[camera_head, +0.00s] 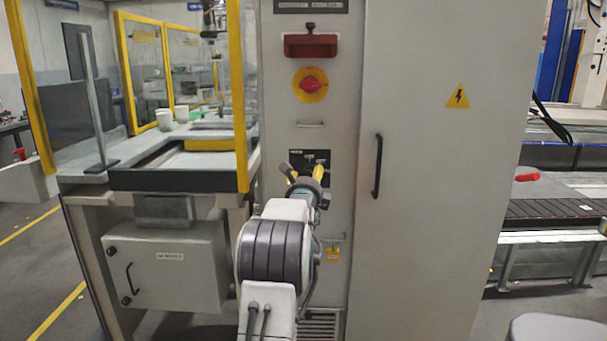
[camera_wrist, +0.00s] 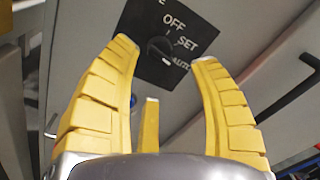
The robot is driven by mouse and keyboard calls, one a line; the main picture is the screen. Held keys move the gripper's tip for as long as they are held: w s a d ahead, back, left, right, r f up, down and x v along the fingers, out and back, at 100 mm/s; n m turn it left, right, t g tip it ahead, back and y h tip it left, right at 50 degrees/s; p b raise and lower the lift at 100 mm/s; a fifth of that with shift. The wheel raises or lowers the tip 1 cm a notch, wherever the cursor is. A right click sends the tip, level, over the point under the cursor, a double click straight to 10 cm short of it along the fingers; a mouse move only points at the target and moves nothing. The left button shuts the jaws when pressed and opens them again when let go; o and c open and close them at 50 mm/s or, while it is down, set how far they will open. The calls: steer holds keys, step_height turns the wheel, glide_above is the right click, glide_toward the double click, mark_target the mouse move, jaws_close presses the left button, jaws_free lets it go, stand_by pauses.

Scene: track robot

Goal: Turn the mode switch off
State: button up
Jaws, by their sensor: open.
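The mode switch (camera_wrist: 160,48) is a small black round knob on a black plate (camera_wrist: 143,22), lettered OFF, SET and AUTO in the wrist view. A short white mark shows at the knob's lower edge, on the AUTO side; its exact setting is hard to read. In the head view the black plate (camera_head: 323,157) is on the grey cabinet front, partly hidden by my arm. My gripper (camera_wrist: 163,54) has its yellow fingers spread open and empty, with the knob seen between the tips. It also shows in front of the plate in the head view (camera_head: 305,175). Contact cannot be made out.
Above the plate are a red rotary switch (camera_head: 311,85) on a yellow disc and a red box (camera_head: 311,46). A black door handle (camera_head: 378,165) stands out to the right. A yellow-framed work cell (camera_head: 242,100) is at left.

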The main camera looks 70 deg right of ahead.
mark_target(309, 172)
steer(key=shift+p+x, duration=0.7)
steer(key=shift+x, duration=2.55)
steer(key=shift+o, duration=0.3)
jaws_close()
